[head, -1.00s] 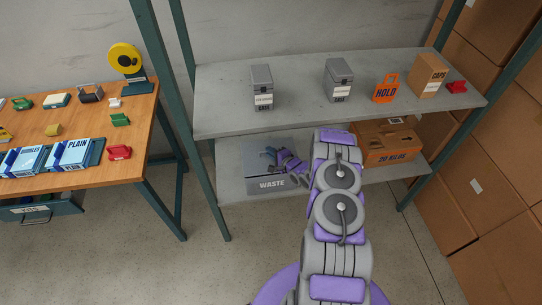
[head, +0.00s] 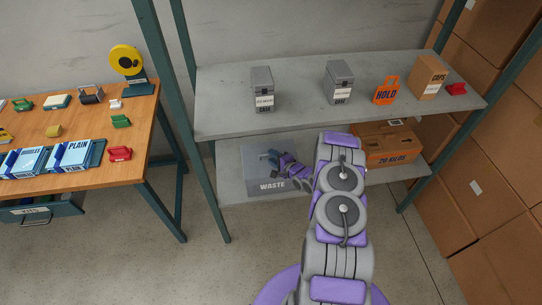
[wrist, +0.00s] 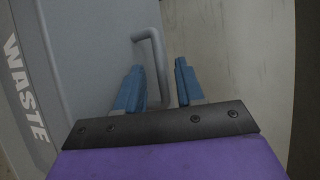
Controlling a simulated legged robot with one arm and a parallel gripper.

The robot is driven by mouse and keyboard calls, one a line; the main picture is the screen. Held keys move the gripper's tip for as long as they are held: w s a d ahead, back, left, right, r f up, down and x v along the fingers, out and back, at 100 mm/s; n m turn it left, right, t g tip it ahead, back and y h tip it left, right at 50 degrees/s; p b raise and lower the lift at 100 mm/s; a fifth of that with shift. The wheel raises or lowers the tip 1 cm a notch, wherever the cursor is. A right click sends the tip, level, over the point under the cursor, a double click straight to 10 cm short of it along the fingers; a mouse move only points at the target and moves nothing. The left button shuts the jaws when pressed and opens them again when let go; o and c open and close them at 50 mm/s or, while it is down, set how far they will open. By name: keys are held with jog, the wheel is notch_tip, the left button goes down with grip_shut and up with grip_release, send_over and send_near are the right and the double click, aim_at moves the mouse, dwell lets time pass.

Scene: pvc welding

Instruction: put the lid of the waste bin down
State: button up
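The grey waste bin (head: 272,186) stands on the lower shelf, with WASTE on its front. Its grey lid (head: 254,160) appears to lie flat across the top, though my arm hides part of it. In the wrist view the lid (wrist: 95,55) shows a grey bent bar handle (wrist: 157,55). My gripper (head: 274,158) is low over the lid. In the wrist view its two blue fingers (wrist: 160,90) stand apart, with the handle's lower leg in the gap between them. I see a gap to the right finger, so it is not clamped.
An orange-brown carton (head: 390,148) sits right of the bin on the lower shelf. The upper shelf (head: 215,95) overhangs the bin and carries two grey cases, an orange HOLD tag and a CAPS box. A wooden workbench (head: 100,175) stands at left.

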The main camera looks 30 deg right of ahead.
jog(key=p+v, duration=0.2)
jog(key=v, duration=0.8)
jog(key=shift+s, duration=0.1)
